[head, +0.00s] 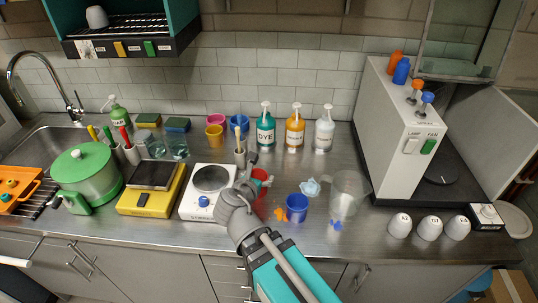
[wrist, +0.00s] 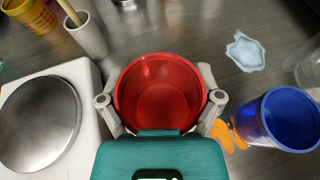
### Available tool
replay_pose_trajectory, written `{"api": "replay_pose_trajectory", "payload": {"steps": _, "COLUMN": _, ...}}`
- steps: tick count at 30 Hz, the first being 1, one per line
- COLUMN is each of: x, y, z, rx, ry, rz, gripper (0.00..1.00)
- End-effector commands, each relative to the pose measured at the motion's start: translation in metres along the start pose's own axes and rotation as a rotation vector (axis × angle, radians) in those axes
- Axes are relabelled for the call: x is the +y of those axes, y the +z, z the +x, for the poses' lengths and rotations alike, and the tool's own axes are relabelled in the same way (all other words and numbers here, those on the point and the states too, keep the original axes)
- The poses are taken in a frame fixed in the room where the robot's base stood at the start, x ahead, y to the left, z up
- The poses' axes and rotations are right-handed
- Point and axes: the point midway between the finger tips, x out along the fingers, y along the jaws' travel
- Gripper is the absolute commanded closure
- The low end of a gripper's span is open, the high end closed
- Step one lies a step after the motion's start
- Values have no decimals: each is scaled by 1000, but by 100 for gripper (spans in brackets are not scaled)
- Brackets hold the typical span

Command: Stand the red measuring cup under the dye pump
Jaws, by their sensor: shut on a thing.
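The red measuring cup (wrist: 160,95) is upright between the two fingers of my gripper (wrist: 160,102) in the wrist view, and it looks empty. My gripper is shut on it. In the head view the red cup (head: 260,176) shows partly behind my gripper (head: 250,183), just right of the hot plate. The dye pump (head: 266,127) is a teal bottle labelled DYE with a white pump head, at the back of the counter near the tiled wall. The cup is in front of it and apart from it. I cannot tell whether the cup touches the counter.
An orange pump bottle (head: 295,130) stands beside the dye.

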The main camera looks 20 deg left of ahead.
Motion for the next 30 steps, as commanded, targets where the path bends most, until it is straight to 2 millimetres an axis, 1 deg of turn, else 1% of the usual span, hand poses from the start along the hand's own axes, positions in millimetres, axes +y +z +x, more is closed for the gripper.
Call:
{"api": "replay_pose_trajectory", "payload": {"steps": 11, "x": -10, "y": 4, "z": 9, "rx": 0, "ry": -20, "rz": 8, "gripper": 68}}
{"api": "replay_pose_trajectory", "payload": {"steps": 17, "x": -8, "y": 9, "z": 22, "rx": 0, "ry": -25, "rz": 10, "gripper": 68}}
{"api": "replay_pose_trajectory", "payload": {"steps": 22, "x": -3, "y": 17, "z": 42, "rx": 0, "ry": -26, "rz": 12, "gripper": 68}}
{"api": "replay_pose_trajectory", "payload": {"steps": 30, "x": 10, "y": 36, "z": 88, "rx": 0, "ry": -28, "rz": 11, "gripper": 68}}
